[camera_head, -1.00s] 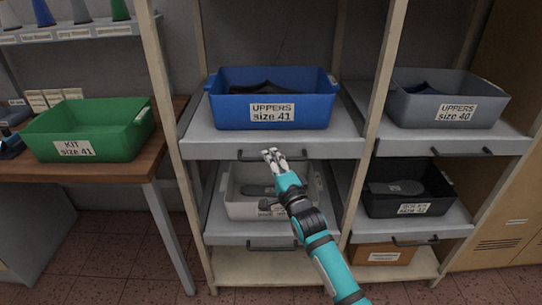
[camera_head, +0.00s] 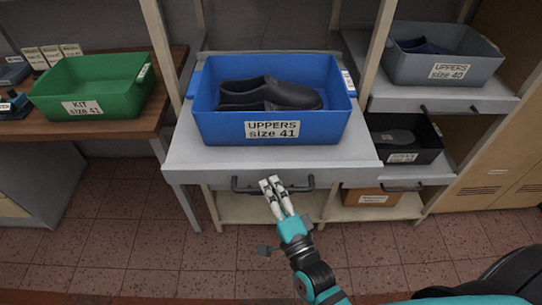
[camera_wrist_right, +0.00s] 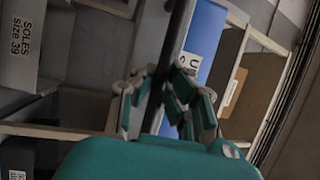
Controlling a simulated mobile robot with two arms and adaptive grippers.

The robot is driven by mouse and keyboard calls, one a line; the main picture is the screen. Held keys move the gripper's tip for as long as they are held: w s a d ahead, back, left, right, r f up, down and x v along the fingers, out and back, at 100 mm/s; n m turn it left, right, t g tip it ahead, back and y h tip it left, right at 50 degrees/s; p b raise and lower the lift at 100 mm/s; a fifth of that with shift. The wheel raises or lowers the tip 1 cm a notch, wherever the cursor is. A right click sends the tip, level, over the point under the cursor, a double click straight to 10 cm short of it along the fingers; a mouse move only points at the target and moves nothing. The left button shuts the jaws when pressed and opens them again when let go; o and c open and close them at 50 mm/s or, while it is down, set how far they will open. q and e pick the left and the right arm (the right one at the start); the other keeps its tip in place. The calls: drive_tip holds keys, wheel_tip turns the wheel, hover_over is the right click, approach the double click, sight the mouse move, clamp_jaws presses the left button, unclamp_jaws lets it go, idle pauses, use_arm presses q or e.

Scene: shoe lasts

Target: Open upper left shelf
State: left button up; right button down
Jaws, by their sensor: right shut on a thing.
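The upper left shelf (camera_head: 200,150) is a grey pull-out tray, slid well out of the rack toward me. Its dark bar handle (camera_head: 240,185) runs along the front edge. My right gripper (camera_head: 273,183) is at the middle of this handle, shut on it. In the right wrist view the gripper (camera_wrist_right: 165,95) has its fingers on both sides of the dark handle bar (camera_wrist_right: 172,60). A blue bin (camera_head: 210,125) labelled UPPERS size 41 stands on the shelf with black shoe uppers (camera_head: 270,92) in it. My left gripper is not seen.
A green KIT bin (camera_head: 125,108) stands on the wooden table at left. At right, a grey bin (camera_head: 475,72) is on the upper right shelf, with a black bin (camera_head: 425,155) below. The tiled floor (camera_head: 120,225) is clear at front left.

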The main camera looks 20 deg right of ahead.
drive_tip(key=s+a+p, duration=0.1)
drive_tip(key=s+a, duration=0.1)
drive_tip(key=s, duration=0.6)
drive_tip(key=shift+a+f, duration=0.15)
drive_tip(key=shift+f, duration=0.05)
drive_tip(key=shift+w, duration=0.1)
drive_tip(key=c, duration=1.3)
unclamp_jaws()
drive_tip(key=shift+r, duration=0.1)
drive_tip(key=shift+c, duration=0.2)
drive_tip(key=v, duration=1.2)
